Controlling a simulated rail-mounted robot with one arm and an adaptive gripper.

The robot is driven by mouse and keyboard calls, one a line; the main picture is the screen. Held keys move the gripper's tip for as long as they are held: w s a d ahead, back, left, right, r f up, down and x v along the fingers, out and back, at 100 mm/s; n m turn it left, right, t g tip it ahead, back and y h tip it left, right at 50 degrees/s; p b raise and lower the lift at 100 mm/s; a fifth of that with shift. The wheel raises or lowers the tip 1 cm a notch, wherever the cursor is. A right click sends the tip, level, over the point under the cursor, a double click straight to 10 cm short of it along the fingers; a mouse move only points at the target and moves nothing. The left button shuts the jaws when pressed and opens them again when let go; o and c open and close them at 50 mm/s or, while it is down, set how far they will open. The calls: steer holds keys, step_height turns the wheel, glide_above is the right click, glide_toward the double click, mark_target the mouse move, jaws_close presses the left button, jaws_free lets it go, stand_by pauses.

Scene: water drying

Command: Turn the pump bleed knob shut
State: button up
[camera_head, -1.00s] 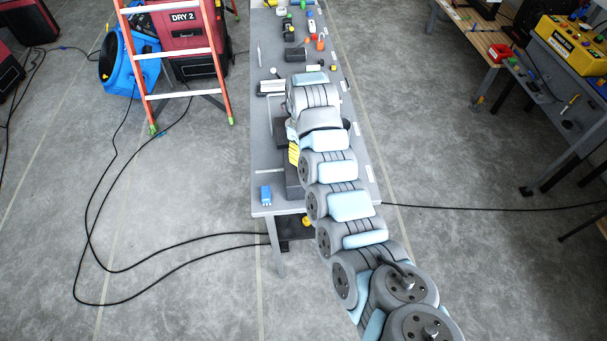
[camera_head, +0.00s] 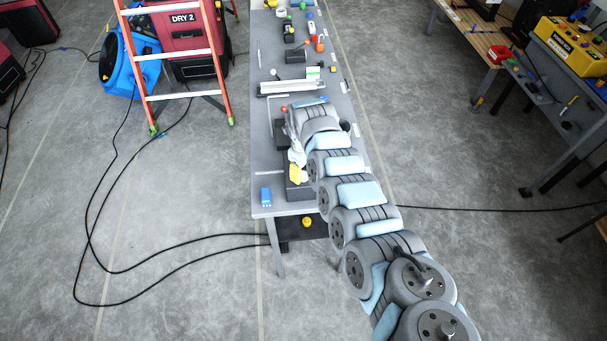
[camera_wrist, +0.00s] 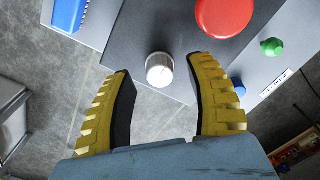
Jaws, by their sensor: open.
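In the wrist view a small silver knob (camera_wrist: 160,64) with a pale face sits at the edge of a dark grey block. My gripper (camera_wrist: 159,76) has thick yellow fingers with black pads. They are open, one on each side of the knob, with gaps between pads and knob. I cannot tell how far along its height they reach. No label naming this knob is readable. In the head view my gripper (camera_head: 297,174) shows as a yellow patch over the near half of the bench, and my arm hides much around it.
A large red button (camera_wrist: 222,16), a green knob (camera_wrist: 271,46) and a blue knob (camera_wrist: 238,88) lie right of the silver knob. A blue block (camera_head: 266,194) stands at the bench's near left corner. The grey bench (camera_head: 263,135) is narrow, with several items at its far end.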

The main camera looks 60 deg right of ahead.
steer(key=shift+f, duration=0.95)
jaws_close()
